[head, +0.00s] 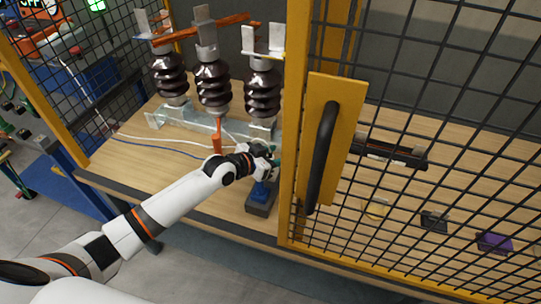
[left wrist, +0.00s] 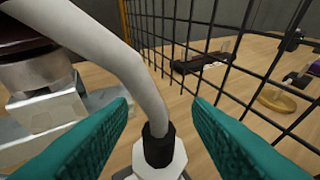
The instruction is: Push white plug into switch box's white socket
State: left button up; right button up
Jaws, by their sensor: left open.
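My left gripper (head: 268,161) reaches in past the front of the isolator frame. In the left wrist view its two teal fingers (left wrist: 161,108) are open. Between and beyond them stands a thick white cable (left wrist: 112,55) that runs down into a black collar (left wrist: 157,146) on a pale plug-like end (left wrist: 159,160). The fingers look apart from it on both sides. In the head view my gripper hides this end. A small blue and dark block (head: 262,197) stands just below my gripper; I cannot tell whether it is the switch box. No white socket can be made out. My right gripper is not in view.
Three dark ribbed insulators (head: 212,85) stand behind my gripper. A yellow-framed mesh door (head: 390,270) with a black handle (head: 322,150) stands close to its right. Thin white and blue wires (head: 165,150) lie on the wooden table (head: 120,165). Small items lie behind the mesh.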

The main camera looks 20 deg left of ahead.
pick_arm(q)
jog(key=v, duration=1.2)
jog(key=shift+r, duration=0.1)
